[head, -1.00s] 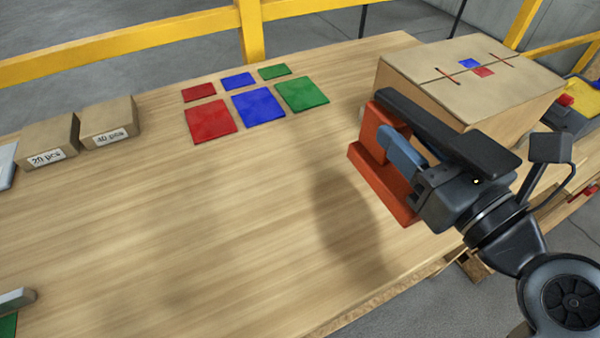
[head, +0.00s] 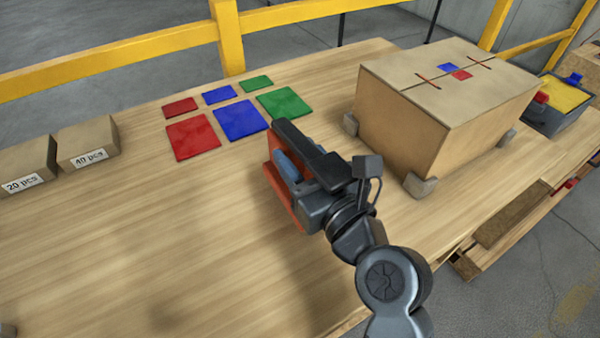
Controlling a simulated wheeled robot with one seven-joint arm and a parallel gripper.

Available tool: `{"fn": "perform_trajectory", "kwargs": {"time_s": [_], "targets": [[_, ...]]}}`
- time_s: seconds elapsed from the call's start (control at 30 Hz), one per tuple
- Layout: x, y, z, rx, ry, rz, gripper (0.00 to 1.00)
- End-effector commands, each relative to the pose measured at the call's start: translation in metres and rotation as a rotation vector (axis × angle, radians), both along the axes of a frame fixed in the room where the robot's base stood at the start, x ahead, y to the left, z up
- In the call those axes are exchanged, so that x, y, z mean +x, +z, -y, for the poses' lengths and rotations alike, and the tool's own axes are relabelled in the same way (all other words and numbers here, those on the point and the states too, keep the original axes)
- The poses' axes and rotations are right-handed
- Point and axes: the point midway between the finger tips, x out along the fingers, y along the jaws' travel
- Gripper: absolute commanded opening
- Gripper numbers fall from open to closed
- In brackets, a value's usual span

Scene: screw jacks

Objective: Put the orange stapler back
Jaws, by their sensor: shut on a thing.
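My gripper (head: 291,170) is in the middle of the head view, above the wooden table (head: 130,250). It is shut on the orange stapler (head: 279,188), which shows as an orange-red body with black on top and a blue part between. The stapler is partly hidden behind my gripper and wrist. It appears held above the tabletop, with a soft shadow below it to the left. The colored squares, including the large blue one (head: 239,119) and large green one (head: 285,103), lie just beyond it.
A large cardboard box (head: 440,105) on grey corner feet stands to the right. Two small boxes labelled 20 pcs (head: 22,165) and 40 pcs (head: 86,143) stand at the left. A grey bin with yellow contents (head: 560,95) is at far right.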

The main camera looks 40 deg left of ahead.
Motion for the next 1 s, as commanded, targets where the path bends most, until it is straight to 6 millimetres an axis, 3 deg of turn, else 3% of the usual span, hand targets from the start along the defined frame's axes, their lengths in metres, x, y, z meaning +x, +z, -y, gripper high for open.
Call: {"fn": "perform_trajectory", "kwargs": {"time_s": [0.3,0.77,0.8,1.0], "targets": [[0.001,-0.033,0.0,0.004,-0.001,0.002,0.0],[0.001,-0.039,0.0,0.004,-0.001,0.003,0.0],[0.0,-0.042,0.0,-0.001,0.0,-0.001,0.44],[0.0,-0.041,0.0,0.0,0.0,0.0,0.63]]}}
